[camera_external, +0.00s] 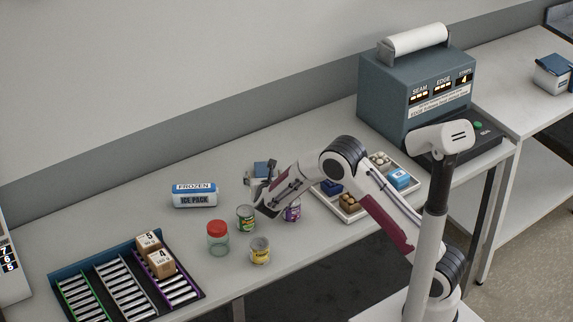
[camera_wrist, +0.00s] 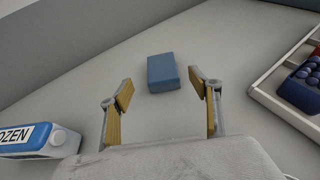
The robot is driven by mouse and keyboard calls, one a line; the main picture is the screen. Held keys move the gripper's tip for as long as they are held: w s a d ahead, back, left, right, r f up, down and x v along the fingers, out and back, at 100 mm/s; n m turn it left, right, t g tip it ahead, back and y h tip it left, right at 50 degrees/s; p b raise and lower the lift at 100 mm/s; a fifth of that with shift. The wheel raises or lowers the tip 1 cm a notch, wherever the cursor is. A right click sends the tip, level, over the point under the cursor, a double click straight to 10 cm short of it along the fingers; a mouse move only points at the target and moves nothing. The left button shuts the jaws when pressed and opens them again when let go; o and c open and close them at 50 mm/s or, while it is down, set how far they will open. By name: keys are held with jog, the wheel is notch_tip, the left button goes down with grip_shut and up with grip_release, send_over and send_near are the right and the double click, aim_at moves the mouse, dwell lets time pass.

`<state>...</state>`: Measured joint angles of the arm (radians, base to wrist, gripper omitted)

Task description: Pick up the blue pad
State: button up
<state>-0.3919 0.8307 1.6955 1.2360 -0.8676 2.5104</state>
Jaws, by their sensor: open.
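The blue pad (camera_wrist: 163,73) is a small blue block lying flat on the table in the wrist view, a little beyond my fingertips and roughly centred between them. In the external view the blue pad (camera_external: 264,169) shows just behind my gripper, partly covered by it. My gripper (camera_wrist: 160,92) is open and empty, with its two fingers spread wide. In the external view my gripper (camera_external: 262,197) is low over the table near the cans.
A green can (camera_external: 245,217), a purple can (camera_external: 292,211), a yellow can (camera_external: 260,250) and a red-lidded jar (camera_external: 218,238) stand nearby. A white divided tray (camera_external: 351,214) is on the right.

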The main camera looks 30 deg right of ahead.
aim_at(264, 170)
jog(key=shift+x, duration=1.8)
jog(key=shift+x, duration=2.6)
jog(key=shift+s+d+f, duration=0.1)
jog(key=shift+d, duration=0.05)
jog(key=c, duration=1.1)
